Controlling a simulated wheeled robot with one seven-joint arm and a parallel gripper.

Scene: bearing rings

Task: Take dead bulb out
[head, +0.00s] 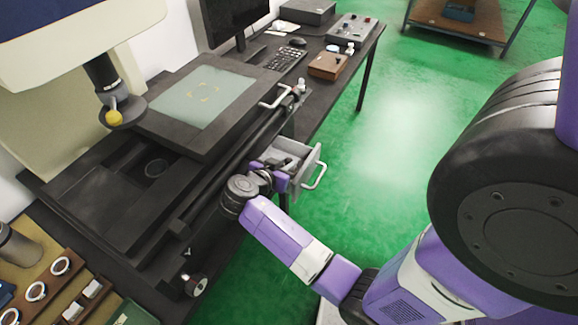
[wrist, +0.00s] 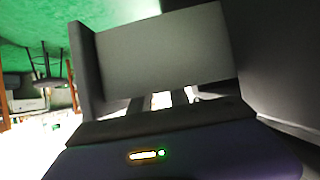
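My gripper (head: 277,172) is at the small grey drawer-like housing (head: 305,166) that sticks out from the side of the dark machine. The housing stands open at the top, with a pale handle (head: 319,176) on its outer face. My wrist hides part of it, and my fingertips are not clear in the head view. In the wrist view, my finger ends (wrist: 165,100) show small and dark before a broad grey panel (wrist: 165,48), with bright light behind. I cannot make out a bulb in either view, nor whether the fingers hold anything.
A second handle (head: 276,97) juts from the stage edge. Rings in a wooden tray (head: 62,266) lie at lower left. The green floor (head: 375,150) right of the housing is clear.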

